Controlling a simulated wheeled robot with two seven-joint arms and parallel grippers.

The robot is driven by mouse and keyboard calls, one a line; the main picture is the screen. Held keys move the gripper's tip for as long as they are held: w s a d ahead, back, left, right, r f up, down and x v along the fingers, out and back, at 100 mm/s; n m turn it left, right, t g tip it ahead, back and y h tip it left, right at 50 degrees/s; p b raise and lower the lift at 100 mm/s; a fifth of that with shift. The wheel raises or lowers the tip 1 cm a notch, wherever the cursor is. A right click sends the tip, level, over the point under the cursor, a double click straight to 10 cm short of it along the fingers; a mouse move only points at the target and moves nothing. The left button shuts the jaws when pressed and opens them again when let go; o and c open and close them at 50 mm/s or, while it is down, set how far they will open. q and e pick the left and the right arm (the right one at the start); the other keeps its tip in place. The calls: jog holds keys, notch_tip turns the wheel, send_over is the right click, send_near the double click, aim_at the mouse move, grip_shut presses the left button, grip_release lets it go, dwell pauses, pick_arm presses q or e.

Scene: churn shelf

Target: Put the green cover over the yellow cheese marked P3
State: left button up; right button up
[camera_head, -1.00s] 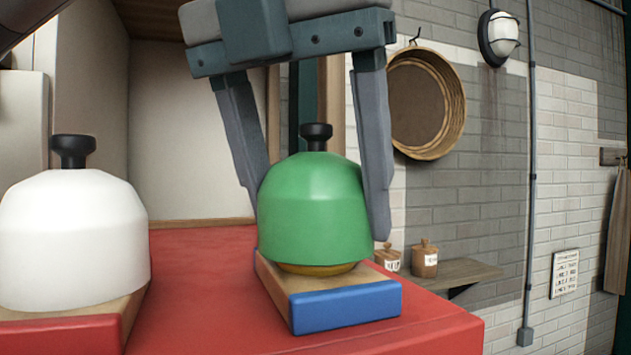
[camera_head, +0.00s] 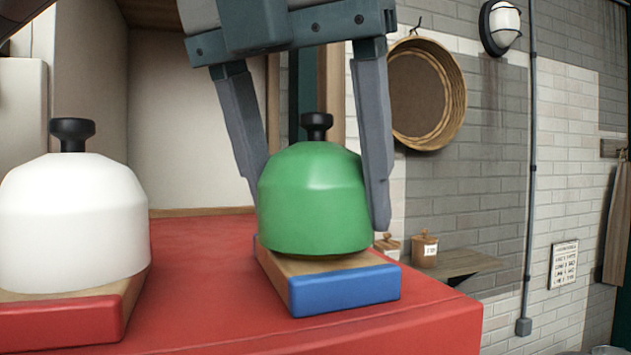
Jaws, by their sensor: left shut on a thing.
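The green cover (camera_head: 313,205) is a dome with a black knob, upright on a wooden board with a blue front end (camera_head: 345,289). Its lower rim appears to rest on the board or sit just above it; I cannot tell which. My left gripper (camera_head: 318,212) comes down from above, with one finger on each side of the cover, shut on it. The yellow cheese is not visible; any P3 mark is out of sight. My right gripper is not in view.
A white cover (camera_head: 70,220) with a black knob stands on a red-ended board (camera_head: 65,322) at the left. Both boards are on a red surface (camera_head: 200,260), bare between them. A wall shelf (camera_head: 455,263) with small pots is beyond the right edge.

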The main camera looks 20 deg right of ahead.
pick_arm(q)
jog(key=shift+f+b, duration=0.35)
jog(key=shift+f, duration=0.05)
dwell(0.4)
jog(key=o, duration=1.1)
jog(key=shift+r, duration=0.1)
jog(key=shift+s+a+r, duration=0.15)
jog(key=shift+r, duration=0.3)
jog(key=b+v, duration=0.2)
jog(key=v, duration=0.6)
jog(key=shift+p+v, duration=1.05)
jog(key=shift+v, duration=3.1)
